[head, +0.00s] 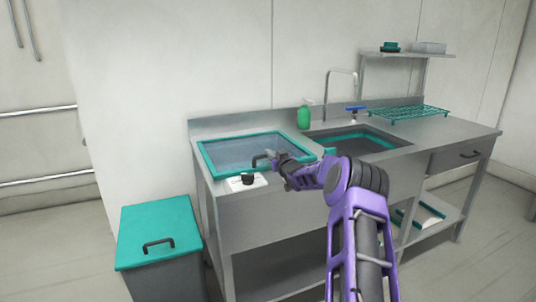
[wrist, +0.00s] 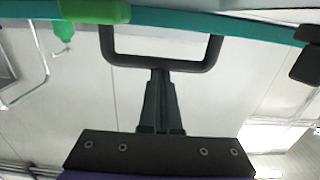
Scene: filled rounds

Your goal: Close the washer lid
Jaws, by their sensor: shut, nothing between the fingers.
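The washer lid (head: 240,158) is a glass pane in a teal frame at the left end of the steel counter. It looks flat or nearly flat, and I cannot tell whether a small gap is left under its front edge. Its black bar handle (head: 259,160) is at the front edge. In the wrist view, the teal frame (wrist: 255,30) crosses the top and the handle (wrist: 160,64) hangs from it. My gripper (head: 272,157) is at the handle. Its fingertips (wrist: 160,72) are together, empty, and at or against the handle's bar.
A white panel with a black knob (head: 248,180) sits in front of the lid. A green bottle (head: 304,117), tap (head: 342,90) and sink (head: 360,141) are to the right. A teal-lidded bin (head: 158,228) stands at the front left.

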